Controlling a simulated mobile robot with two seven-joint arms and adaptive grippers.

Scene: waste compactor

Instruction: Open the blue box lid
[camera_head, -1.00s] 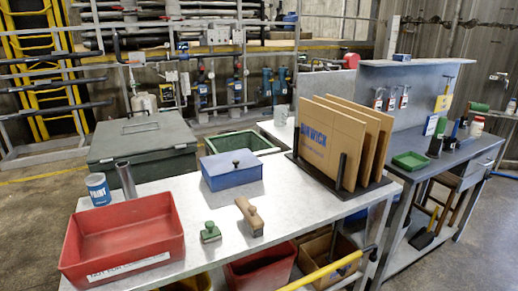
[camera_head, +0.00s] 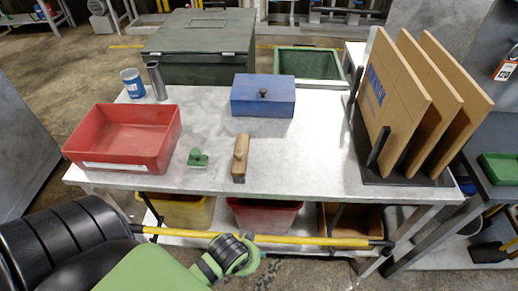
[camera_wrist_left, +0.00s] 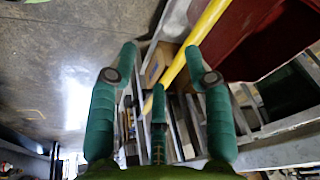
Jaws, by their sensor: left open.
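The blue box (camera_head: 263,103) stands on the far middle of the grey table (camera_head: 310,165). Its lid is shut, with a dark round knob (camera_head: 263,92) on top. My left arm comes in from the lower left, low in front of the table, well apart from the box. In the left wrist view my left gripper (camera_wrist_left: 160,60) has its green fingers spread and nothing between them. The wrist view looks down past the yellow bar (camera_wrist_left: 205,30), and the blue box does not show there. My right gripper is in neither view.
A red bin (camera_head: 122,140), a green-handled stamp (camera_head: 197,158) and a wooden-handled tool (camera_head: 240,158) stand left and in front of the box. A paint can (camera_head: 132,82) and a metal tube (camera_head: 156,80) stand behind the bin. Cardboard sheets (camera_head: 400,85) stand upright at right.

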